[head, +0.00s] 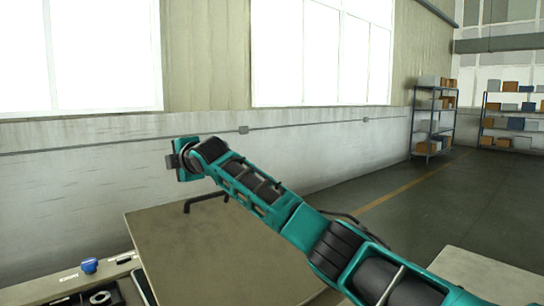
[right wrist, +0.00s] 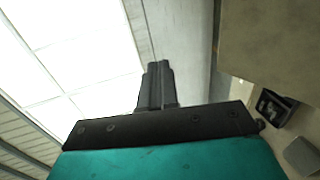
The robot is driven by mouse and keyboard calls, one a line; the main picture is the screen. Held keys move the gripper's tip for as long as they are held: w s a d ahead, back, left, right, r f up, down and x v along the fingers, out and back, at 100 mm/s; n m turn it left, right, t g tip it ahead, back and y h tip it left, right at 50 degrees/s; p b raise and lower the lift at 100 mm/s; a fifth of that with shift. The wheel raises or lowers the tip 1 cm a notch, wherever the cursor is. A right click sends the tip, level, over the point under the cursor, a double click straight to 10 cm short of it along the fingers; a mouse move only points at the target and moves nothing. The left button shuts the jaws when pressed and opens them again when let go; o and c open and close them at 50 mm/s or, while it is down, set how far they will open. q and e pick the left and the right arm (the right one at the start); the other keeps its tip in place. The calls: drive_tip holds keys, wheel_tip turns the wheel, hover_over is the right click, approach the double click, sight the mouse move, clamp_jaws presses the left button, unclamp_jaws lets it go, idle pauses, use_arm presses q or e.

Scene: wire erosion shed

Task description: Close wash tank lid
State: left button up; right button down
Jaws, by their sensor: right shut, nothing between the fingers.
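A large flat tan panel, which looks like the wash tank lid (head: 205,255), fills the lower middle of the head view. It has a dark bar handle (head: 203,198) at its far edge. My arm hides its right side, and I cannot tell its exact tilt. A tan surface (right wrist: 275,42), probably the same panel, shows at the upper right there. My left gripper is not in view.
A ledge with a blue knob (head: 89,265) and dark fittings (head: 100,297) lies at the lower left. A pale top (head: 480,275) stands at the lower right. The wall (head: 90,185) runs behind my gripper. Shelving (head: 433,118) is far back; the floor (head: 400,205) between is clear.

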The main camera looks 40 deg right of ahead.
drive_tip(key=shift+w+a+f, duration=0.1)
drive_tip(key=shift+w+f, duration=0.7)
drive_tip(key=shift+w, duration=0.2)
drive_tip(key=b+v, duration=0.1)
drive_tip(key=v, duration=1.2)
drive_tip(key=shift+b, duration=0.4)
